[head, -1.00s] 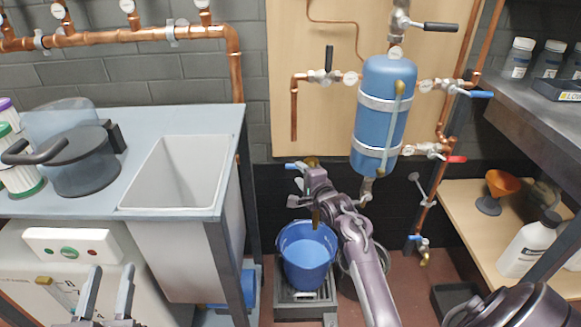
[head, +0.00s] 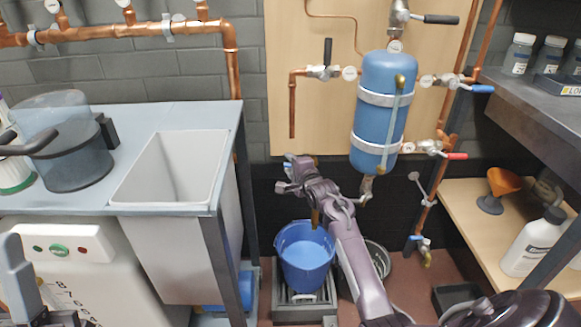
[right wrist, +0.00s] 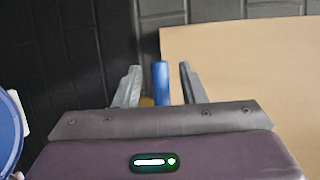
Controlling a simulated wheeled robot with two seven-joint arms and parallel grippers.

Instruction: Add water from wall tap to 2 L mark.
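The blue tap handle (right wrist: 161,84) stands between the two fingers of my right gripper (right wrist: 160,88) in the right wrist view. The fingers are open on either side, with gaps to the handle. A bit of brass shows beside it. In the head view my right gripper (head: 287,178) covers most of the wall tap. A blue bucket (head: 305,272) stands below; its rim also shows at the left of the wrist view (right wrist: 12,135). I cannot tell its water level or see a 2 L mark. My left gripper (head: 36,290) is partly cut off at bottom left, apparently open and empty.
The bucket stands on a dark platform (head: 302,309). A grey sink (head: 172,170) and pot (head: 72,150) are at left. A blue tank (head: 384,110) with copper pipes hangs behind. A shelf (head: 460,205) with a funnel (head: 500,187) and bottle (head: 533,243) is at right.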

